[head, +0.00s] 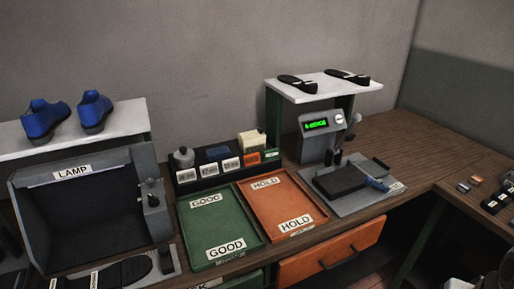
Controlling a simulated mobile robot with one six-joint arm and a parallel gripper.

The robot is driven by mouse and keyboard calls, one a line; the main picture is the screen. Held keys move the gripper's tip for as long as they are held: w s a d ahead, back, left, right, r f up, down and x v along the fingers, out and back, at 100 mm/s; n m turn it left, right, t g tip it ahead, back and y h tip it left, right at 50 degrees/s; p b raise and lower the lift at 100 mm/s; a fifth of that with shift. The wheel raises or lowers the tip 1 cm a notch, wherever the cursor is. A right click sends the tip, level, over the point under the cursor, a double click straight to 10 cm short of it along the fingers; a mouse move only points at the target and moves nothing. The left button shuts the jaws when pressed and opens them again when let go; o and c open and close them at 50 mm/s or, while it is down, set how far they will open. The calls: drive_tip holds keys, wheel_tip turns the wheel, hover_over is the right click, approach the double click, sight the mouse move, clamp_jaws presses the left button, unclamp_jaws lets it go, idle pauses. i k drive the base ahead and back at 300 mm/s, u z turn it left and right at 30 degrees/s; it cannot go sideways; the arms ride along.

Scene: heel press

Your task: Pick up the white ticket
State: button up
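A dark organizer (215,183) stands at the back of the bench behind the trays. Its front carries several small white labels or tickets (207,170) with dark print, and an orange one (252,158) at the right. A cream-white stack of cards or paper (251,142) stands upright at its right end. I cannot tell which of these white pieces is the white ticket. My gripper does not show clearly anywhere in this view.
A green GOOD tray (218,225) and an orange HOLD tray (280,207) lie before the organizer. A LAMP booth (80,215) is left, a press with green display (325,135) right. White shelves (322,90) hold shoe parts. An orange drawer (330,252) sits below.

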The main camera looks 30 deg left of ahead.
sight(229, 165)
drive_tip(key=u, duration=0.75)
drive_tip(key=i, duration=1)
drive_tip(key=u, duration=0.65)
drive_tip(key=k, duration=0.75)
drive_tip(key=u, duration=0.15)
drive_tip(key=i, duration=0.8)
drive_tip(key=z, duration=0.1)
